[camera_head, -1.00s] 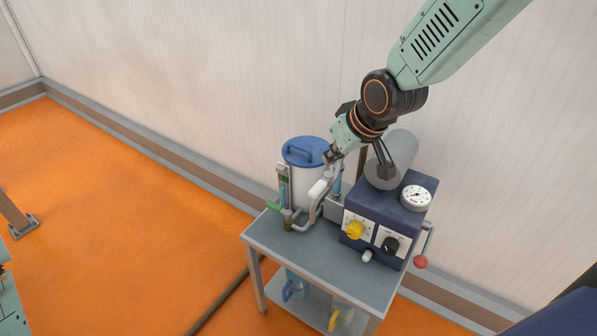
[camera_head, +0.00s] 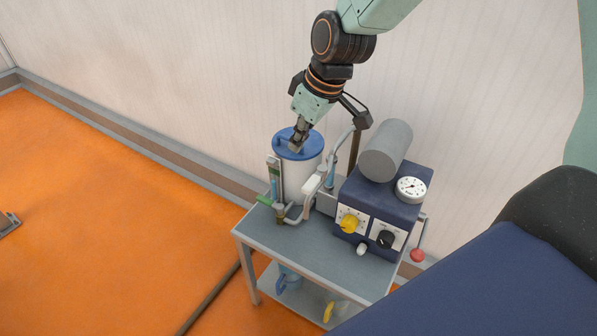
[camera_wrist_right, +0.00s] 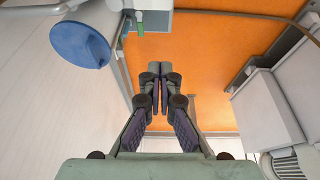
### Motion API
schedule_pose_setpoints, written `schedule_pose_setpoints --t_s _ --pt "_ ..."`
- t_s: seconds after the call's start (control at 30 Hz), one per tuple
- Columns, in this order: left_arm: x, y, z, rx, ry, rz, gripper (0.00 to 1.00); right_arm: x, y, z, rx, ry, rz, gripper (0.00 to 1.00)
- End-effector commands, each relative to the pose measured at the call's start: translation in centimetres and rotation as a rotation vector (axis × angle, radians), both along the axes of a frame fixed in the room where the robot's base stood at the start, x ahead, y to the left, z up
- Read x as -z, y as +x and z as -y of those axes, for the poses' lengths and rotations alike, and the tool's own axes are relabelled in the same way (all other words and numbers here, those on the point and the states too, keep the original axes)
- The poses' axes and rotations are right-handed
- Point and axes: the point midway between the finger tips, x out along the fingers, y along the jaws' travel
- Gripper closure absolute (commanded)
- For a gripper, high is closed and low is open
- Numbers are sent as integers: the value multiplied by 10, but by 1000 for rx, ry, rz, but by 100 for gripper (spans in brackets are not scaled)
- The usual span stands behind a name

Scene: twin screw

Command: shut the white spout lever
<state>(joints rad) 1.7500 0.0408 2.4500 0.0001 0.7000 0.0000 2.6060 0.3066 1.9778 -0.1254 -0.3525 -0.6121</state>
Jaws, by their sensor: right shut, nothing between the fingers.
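The white spout lever (camera_head: 313,183) shows in the head view on the bent grey pipework at the front right of a white canister (camera_head: 302,178) with a blue lid (camera_head: 283,150). It sits at a tilt; its exact setting is too small to tell. My right gripper (camera_head: 296,146) comes down from above, its fingertips overlapping the lid in the picture, above and behind the lever. Contact with the lid cannot be told. In the right wrist view, the fingers (camera_wrist_right: 160,88) are together and empty, with the blue lid (camera_wrist_right: 80,45) to their left. My left gripper is not in view.
The canister stands on a grey cart (camera_head: 290,245). A navy control box (camera_head: 385,210) with a yellow knob (camera_head: 349,223), a black knob (camera_head: 385,239) and a gauge (camera_head: 410,189) is right of it, a grey cylinder (camera_head: 386,150) on top. The wall is close behind.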

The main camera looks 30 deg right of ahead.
Motion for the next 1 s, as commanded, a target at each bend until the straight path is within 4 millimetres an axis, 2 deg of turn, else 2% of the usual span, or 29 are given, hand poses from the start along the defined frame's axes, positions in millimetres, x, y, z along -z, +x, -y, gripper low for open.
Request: schedule_pose_setpoints --t_s 0.27,0.83,1.0 --pt "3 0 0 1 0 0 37 8 3 -1 0 0 -1 100" --pt "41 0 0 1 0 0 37 101 34 -17 -2 0 -1 100" --pt "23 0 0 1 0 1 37 92 12 -4 0 3 -1 100"
